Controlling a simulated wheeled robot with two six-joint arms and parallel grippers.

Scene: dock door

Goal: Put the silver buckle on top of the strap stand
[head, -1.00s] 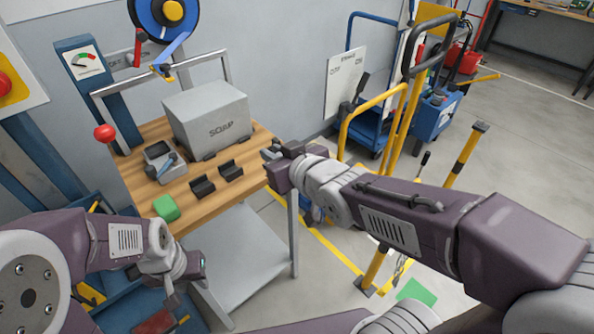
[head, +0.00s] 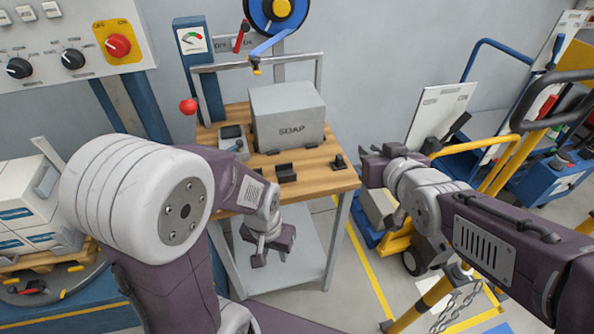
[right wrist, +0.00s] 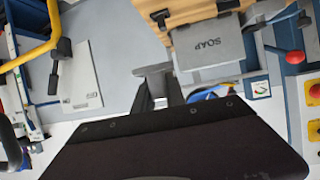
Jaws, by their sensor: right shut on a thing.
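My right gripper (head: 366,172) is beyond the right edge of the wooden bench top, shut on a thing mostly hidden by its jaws. In the right wrist view a flat grey piece (right wrist: 153,70) shows at the jaw tips; it may be the silver buckle, but I cannot tell for sure. My left gripper (head: 270,260) points down in front of the bench, with its fingers apart and empty. Small black holders stand on the bench, one before the soap box (head: 287,173) and one near the right edge (head: 338,162). I cannot tell which thing is the strap stand.
The grey soap box (head: 288,118) stands at the back of the bench (head: 318,180), with a grey tray (head: 233,140) to its left. A blue reel (head: 277,10) hangs above. A yellow-railed cart (head: 505,150) stands to the right. My left arm hides the bench's front left.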

